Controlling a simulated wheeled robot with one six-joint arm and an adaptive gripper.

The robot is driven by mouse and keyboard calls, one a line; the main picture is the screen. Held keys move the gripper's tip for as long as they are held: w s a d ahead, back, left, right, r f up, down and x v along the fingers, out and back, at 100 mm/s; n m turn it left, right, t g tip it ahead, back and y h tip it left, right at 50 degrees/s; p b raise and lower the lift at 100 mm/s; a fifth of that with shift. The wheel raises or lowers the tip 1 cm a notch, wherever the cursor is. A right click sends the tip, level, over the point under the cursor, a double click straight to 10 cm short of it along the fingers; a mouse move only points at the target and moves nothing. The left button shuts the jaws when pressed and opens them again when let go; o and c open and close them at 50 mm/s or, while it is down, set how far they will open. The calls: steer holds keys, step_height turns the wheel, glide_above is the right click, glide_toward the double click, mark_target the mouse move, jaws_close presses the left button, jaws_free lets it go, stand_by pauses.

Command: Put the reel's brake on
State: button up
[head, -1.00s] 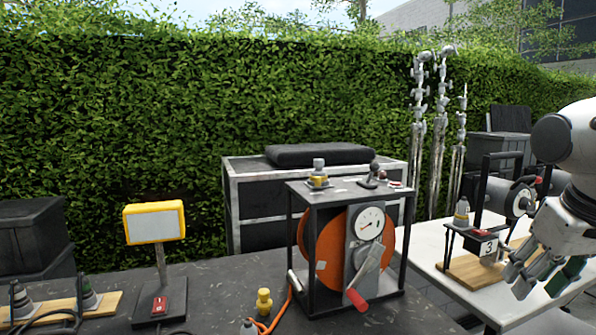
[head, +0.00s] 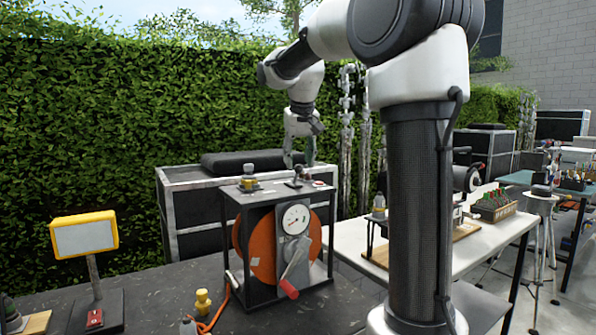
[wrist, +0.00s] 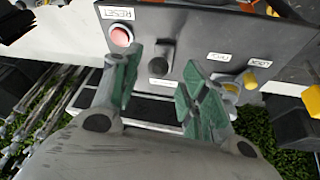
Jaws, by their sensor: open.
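The reel (head: 258,250) is an orange drum in a black open frame, with a round dial (head: 295,217) and a crank with a red handle (head: 289,289) on its front. Its top plate carries a dark-knobbed lever (head: 297,178), a yellow knob (head: 249,180) and a red button. My gripper (head: 301,160) points down just above the lever, open. In the wrist view the dark knob (wrist: 161,58) appears between and beyond the green-padded fingers; I cannot tell if they touch it. The red button (wrist: 121,36) is labelled RESET. Another label reads LOCK (wrist: 260,63). No brake label is readable.
A yellow-framed lamp (head: 84,236) stands left of the reel. A small yellow plug (head: 203,302) and an orange cable lie in front. A black case (head: 190,215) stands behind. A white table (head: 345,240) is at the right. My arm hides part of it.

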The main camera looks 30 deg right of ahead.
mark_target(299, 167)
steer(key=x, duration=0.4)
steer(key=shift+d+f, duration=0.1)
jaws_close()
